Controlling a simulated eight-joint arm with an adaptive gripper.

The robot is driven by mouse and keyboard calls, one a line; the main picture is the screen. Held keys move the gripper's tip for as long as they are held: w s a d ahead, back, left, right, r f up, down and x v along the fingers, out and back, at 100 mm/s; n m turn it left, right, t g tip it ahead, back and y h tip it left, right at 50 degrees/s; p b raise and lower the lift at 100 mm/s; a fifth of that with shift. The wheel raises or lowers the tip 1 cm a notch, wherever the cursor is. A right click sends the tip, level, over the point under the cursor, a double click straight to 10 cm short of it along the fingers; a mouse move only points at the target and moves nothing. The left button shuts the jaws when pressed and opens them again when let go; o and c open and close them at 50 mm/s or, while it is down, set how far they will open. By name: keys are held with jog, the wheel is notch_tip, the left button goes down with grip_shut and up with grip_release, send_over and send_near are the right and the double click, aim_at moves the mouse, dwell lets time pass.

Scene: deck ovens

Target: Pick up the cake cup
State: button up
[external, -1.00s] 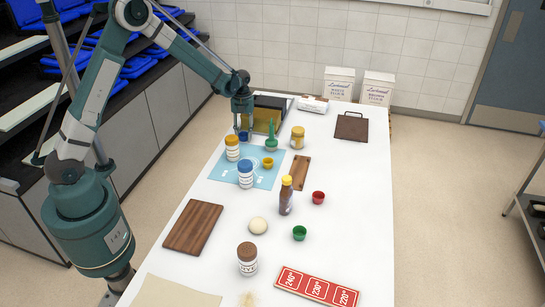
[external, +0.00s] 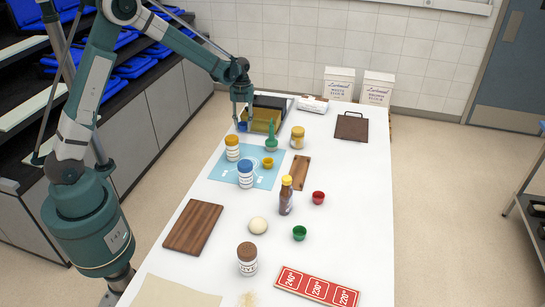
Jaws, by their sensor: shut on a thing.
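A small blue cake cup (external: 242,127) is between the fingers of my gripper (external: 242,121) at the far left part of the white table. My gripper points down and is shut on this cup, just in front of the yellow-sided dark container. The cup appears a little above the table, though the gap beneath it is hard to make out. Three other small cups stand on the table: a yellow cup (external: 267,163), a red cup (external: 318,197) and a green cup (external: 299,233).
A blue mat (external: 218,170) lies below. The table's right side (external: 350,200) is mostly clear.

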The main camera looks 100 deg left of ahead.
jog(key=shift+r, duration=1.9)
